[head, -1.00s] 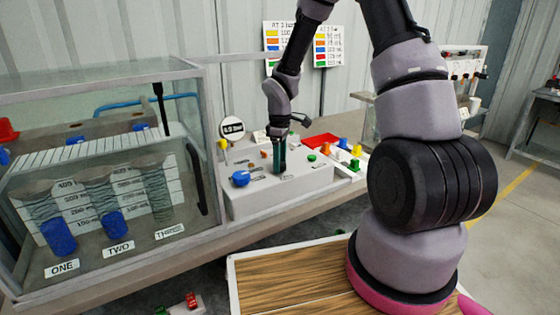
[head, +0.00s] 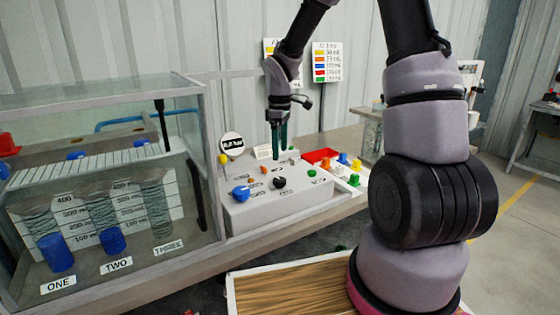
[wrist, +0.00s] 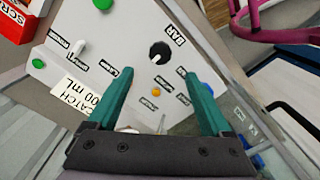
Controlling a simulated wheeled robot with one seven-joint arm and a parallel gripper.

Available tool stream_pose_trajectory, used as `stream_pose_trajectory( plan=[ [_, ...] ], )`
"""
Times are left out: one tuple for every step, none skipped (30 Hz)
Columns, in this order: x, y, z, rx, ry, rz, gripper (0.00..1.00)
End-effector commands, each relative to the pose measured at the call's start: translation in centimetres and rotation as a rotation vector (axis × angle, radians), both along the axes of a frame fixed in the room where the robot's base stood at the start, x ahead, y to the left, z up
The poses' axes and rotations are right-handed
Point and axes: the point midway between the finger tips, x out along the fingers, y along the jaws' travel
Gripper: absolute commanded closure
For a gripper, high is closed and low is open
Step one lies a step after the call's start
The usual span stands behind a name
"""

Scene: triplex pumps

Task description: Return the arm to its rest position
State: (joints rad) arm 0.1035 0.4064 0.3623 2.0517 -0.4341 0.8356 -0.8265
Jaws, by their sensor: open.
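My gripper (head: 279,138) is open and empty, pointing down above the grey control box (head: 275,205). In the wrist view my gripper (wrist: 160,105) shows two teal fingers spread wide over the panel, with nothing between them. A black knob (head: 279,183) stands on the panel below the fingers; the wrist view shows this knob (wrist: 160,52) labelled BAR, beyond the fingertips and apart from them. A blue knob (head: 240,193) is at the panel's left. My arm reaches up from the base at right and bends down to the panel.
A glass tank (head: 110,245) with cylinders marked ONE, TWO and THREE stands at left. A gauge (head: 232,144) rises behind the panel. A wooden-topped surface (head: 290,290) is in front. Open floor lies at far right.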

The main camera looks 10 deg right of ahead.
Motion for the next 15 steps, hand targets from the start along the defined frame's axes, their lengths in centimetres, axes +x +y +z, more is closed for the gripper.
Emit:
stream_pose_trajectory(
  plan=[
    [0.0, 0.0, 0.4, 0.001, -0.002, 0.0, 0.16],
    [0.0, 0.0, 0.6, 0.0, -0.001, 0.0, 0.16],
    [0.0, 0.0, 0.8, 0.0, -0.001, -0.001, 0.16],
    [0.0, 0.0, 0.8, 0.001, -0.001, -0.001, 0.16],
    [0.0, 0.0, 0.9, 0.001, -0.001, -0.001, 0.16],
    [0.0, 0.0, 0.9, 0.0, 0.0, 0.0, 0.16],
    [0.0, 0.0, 0.9, 0.001, 0.001, 0.0, 0.16],
    [0.0, 0.0, 0.9, 0.001, 0.001, 0.0, 0.16],
    [0.0, 0.0, 0.9, 0.001, 0.001, 0.0, 0.16],
    [0.0, 0.0, 0.9, 0.001, 0.001, 0.0, 0.16],
    [0.0, 0.0, 0.9, 0.001, 0.001, 0.0, 0.16],
    [0.0, 0.0, 0.9, 0.0, 0.0, 0.0, 0.16],
    [0.0, 0.0, 0.9, 0.0, -0.001, -0.002, 0.16],
    [-0.1, 0.0, 1.1, -0.001, -0.003, -0.006, 0.16],
    [-0.2, -0.1, 1.5, -0.001, -0.009, -0.018, 0.16]
  ],
)
